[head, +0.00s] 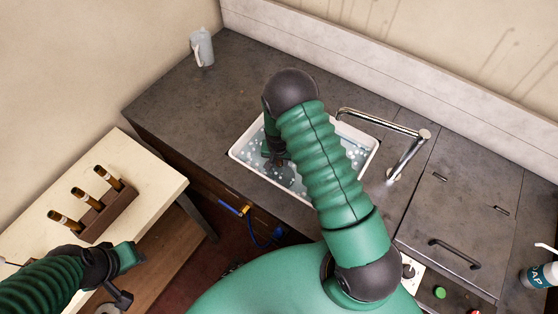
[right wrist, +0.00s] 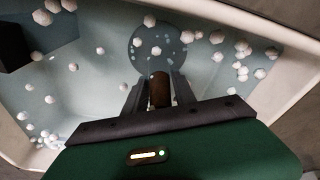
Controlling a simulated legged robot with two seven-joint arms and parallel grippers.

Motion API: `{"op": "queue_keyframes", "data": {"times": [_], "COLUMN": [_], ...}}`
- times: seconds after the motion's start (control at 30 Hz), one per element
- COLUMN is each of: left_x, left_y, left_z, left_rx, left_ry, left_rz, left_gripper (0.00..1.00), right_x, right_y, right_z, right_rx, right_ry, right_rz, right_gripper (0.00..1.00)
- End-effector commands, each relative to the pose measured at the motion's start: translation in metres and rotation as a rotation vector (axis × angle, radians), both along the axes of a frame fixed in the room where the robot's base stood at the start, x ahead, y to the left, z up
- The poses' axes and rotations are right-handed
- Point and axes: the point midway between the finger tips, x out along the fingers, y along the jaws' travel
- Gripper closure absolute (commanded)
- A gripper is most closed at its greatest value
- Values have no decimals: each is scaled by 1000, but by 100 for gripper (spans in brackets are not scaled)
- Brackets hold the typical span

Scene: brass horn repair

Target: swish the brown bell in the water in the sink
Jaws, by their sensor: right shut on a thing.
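The white-rimmed sink (head: 240,150) holds water with many white bubbles. My right gripper (head: 277,162) reaches down into it, near its left side. In the right wrist view, the fingers (right wrist: 160,88) are shut on a short brown piece (right wrist: 160,91), which I take to be part of the brown bell.
A wooden rack (head: 107,213) with three brown-and-yellow pieces stands on the cream table (head: 150,175). The tap (head: 405,150) rises at the sink's right. A grey-white jug (head: 202,47) stands at the counter's far left. A soap bottle (head: 540,276) is at far right. The left counter is mostly clear.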

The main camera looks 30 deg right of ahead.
Motion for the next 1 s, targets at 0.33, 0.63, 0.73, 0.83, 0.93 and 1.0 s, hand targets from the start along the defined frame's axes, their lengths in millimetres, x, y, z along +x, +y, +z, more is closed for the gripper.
{"op": "queue_keyframes", "data": {"times": [0.33,0.63,0.73,0.83,0.93,1.0], "left_x": [0,0,0,0,0,0], "left_y": [0,0,0,0,0,0], "left_z": [4,7,7,7,7,6], "left_rx": [0,0,0,0,0,0], "left_ry": [0,0,0,0,0,0], "left_rz": [0,0,0,0,0,0], "left_gripper": [64,64,64,64,64,64], "right_x": [-14,-26,-27,-27,-27,-25], "right_y": [-7,-11,-11,-11,-11,-11], "right_z": [1,1,0,0,0,0], "right_rx": [-1,0,0,0,0,-1], "right_ry": [0,0,0,0,0,-1], "right_rz": [-2,0,0,0,0,0], "right_gripper": [100,100,100,100,100,100]}}
